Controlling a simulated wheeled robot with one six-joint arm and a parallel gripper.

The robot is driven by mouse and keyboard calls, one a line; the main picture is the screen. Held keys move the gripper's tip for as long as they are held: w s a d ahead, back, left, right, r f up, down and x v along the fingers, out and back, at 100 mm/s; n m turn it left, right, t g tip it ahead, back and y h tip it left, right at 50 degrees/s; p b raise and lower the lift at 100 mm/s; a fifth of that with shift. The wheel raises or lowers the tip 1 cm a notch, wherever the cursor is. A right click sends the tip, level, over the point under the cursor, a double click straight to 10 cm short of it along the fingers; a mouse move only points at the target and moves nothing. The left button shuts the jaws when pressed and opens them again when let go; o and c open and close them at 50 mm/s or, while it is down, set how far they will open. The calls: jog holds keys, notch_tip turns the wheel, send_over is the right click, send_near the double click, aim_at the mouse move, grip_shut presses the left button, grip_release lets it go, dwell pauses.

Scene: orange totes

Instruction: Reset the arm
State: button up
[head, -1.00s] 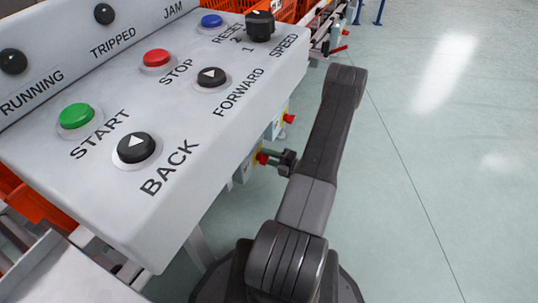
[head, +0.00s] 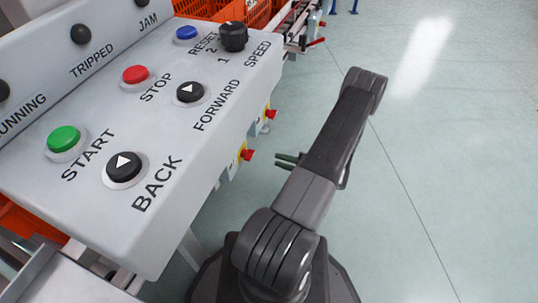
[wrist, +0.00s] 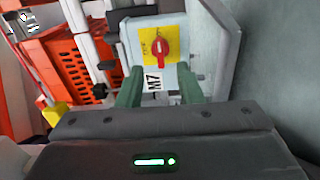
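My arm (head: 325,160) is bent beside the right side of the grey control panel (head: 215,125), over the floor. My gripper (head: 287,160) is mostly hidden behind the arm in the head view; only its fingertips show, pointing left. In the wrist view my gripper (wrist: 160,88) has two green fingers set apart with nothing held between them. Beyond them is a grey box marked M7 (wrist: 185,78) with a red rotary switch (wrist: 159,47) on a yellow plate. The fingers appear apart from the switch.
The panel carries a green START button (head: 64,139), red STOP (head: 135,75), blue RESET (head: 186,33), black BACK (head: 123,167) and FORWARD (head: 190,92), and a speed knob (head: 233,37). Orange totes (wrist: 75,70) stand left in the wrist view. Floor right of my arm is clear.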

aim_at(253, 151)
jog(key=shift+v, duration=0.9)
jog(key=shift+a, duration=0.1)
jog(key=b+x, duration=0.2)
jog(key=x, duration=1.1)
jog(key=shift+w+a+b, duration=0.3)
jog(key=shift+b, duration=0.1)
jog(key=shift+d, duration=0.15)
